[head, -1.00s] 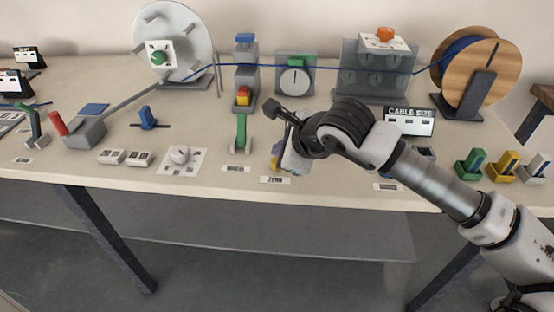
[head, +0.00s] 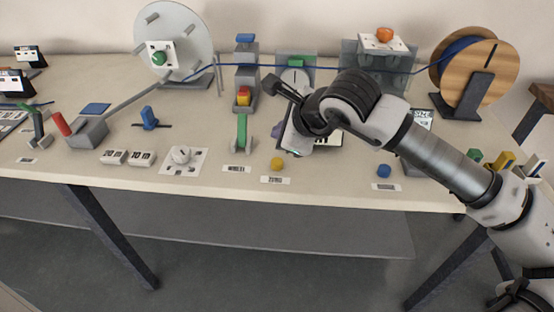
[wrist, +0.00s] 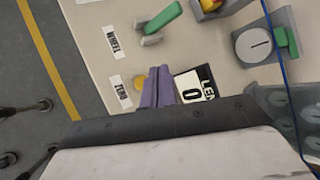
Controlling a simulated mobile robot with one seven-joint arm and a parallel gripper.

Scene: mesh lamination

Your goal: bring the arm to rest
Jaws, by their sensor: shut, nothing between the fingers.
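My arm reaches in from the right in the head view, bent over the front middle of the bench. My gripper (head: 294,151) hangs above the bench, and my wrist hides part of it there. In the wrist view its two purple fingers (wrist: 158,88) lie side by side, shut with nothing between them. The yellow button (head: 277,163) by the ZERO label stands just left of the gripper; it also shows in the wrist view (wrist: 138,83), beside the fingers. A length display (wrist: 194,86) lies just beyond them.
The bench (head: 210,195) holds a green lever (head: 242,133), a blue button (head: 384,171), a dial plate (head: 183,160), a stacked light unit (head: 245,75) and a wooden cable reel (head: 480,70). A blue cable runs across the back. Space above the bench's front edge is clear.

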